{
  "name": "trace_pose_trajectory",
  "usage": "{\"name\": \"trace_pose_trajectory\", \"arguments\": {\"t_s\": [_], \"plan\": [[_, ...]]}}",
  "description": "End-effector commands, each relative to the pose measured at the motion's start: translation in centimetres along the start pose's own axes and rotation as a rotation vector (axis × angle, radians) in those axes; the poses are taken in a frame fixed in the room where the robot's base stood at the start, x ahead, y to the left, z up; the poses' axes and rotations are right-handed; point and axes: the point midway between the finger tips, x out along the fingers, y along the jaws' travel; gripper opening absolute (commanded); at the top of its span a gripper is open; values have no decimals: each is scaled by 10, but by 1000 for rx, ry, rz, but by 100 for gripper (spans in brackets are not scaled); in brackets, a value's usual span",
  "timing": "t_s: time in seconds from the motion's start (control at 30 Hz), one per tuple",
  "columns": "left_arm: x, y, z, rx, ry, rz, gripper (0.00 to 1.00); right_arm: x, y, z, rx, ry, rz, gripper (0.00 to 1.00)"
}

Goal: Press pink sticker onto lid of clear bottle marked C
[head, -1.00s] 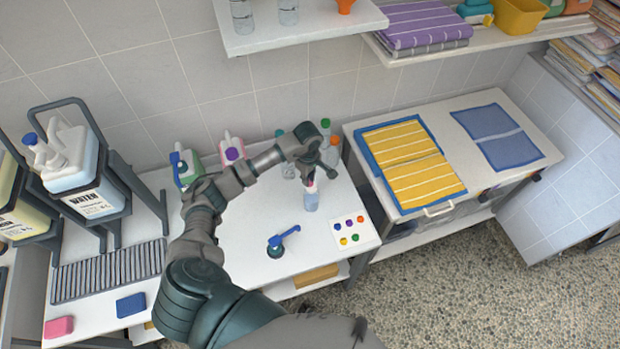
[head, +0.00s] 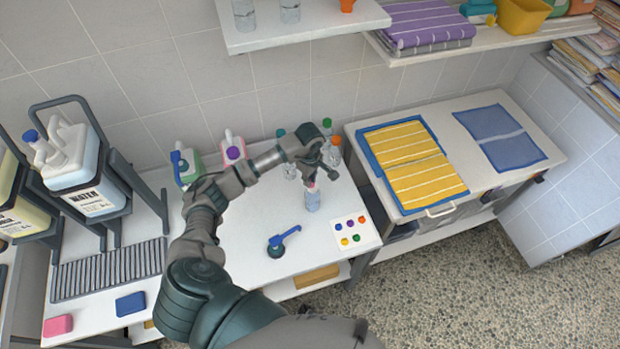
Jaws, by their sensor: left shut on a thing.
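My left gripper (head: 315,179) is directly over a small clear bottle (head: 312,202) standing on the white worktop. It is shut on a small pink thing at its tips, which looks like the pink sticker (head: 311,186). The tips are at the bottle's top; I cannot tell whether sticker and lid touch. The bottle's mark is too small to read. The white sticker sheet (head: 341,228) lies to the right with blue, purple, orange, yellow and green dots and a bare spot at its lower right. My right gripper is not in view.
Clear bottles with green (head: 327,124) and orange (head: 335,141) caps stand behind the gripper. A blue-handled tool (head: 284,240) lies in front. Jugs (head: 233,148) stand at the back wall. A shelf (head: 300,32) overhangs the back. The front worktop is mostly clear.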

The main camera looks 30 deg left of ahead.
Motion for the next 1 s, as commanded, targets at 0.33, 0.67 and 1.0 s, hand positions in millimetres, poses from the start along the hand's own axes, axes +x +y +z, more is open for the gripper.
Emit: {"name": "trace_pose_trajectory", "arguments": {"t_s": [0.33, 0.67, 1.0], "plan": [[1, 0, 1, 0, 1, -1, 5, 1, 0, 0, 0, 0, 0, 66], [1, 0, 0, 0, 0, 0, 43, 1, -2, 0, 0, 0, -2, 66], [1, 0, 0, 0, 0, 0, 72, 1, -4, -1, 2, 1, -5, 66]]}}
